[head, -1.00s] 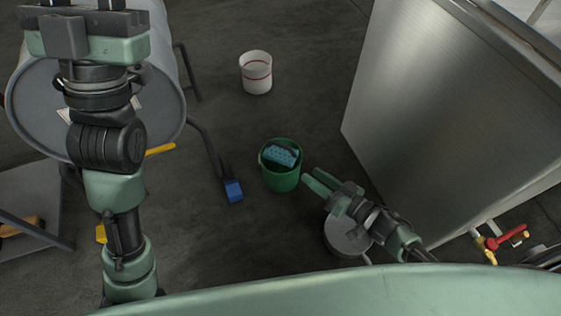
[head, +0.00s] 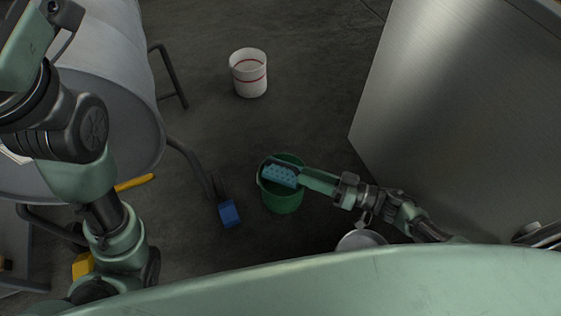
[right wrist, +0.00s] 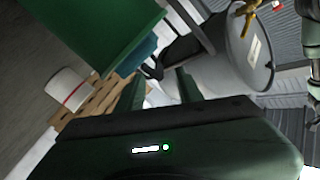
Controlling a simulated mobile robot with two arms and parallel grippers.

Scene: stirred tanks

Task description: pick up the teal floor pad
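The teal floor pad (head: 280,174), a small blue-teal block with a dotted face, sits tilted in the mouth of a green bucket (head: 283,200). Its lower part is hidden by the bucket wall. My right gripper (head: 305,178) reaches in from the right, with its fingers over the bucket rim at the pad's right end. In the right wrist view, the fingers (right wrist: 160,80) stand apart. The pad (right wrist: 139,57) shows by the left fingertip, beside the green bucket (right wrist: 90,30); I cannot tell if they touch. My left arm is at the left, its fingers outside the picture.
A white bucket with a red band (head: 249,75) stands on the floor behind. A blue block (head: 229,213) lies left of the green bucket. A large grey drum (head: 110,90) is at the left and a metal tank (head: 460,110) at the right. Floor between the buckets is clear.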

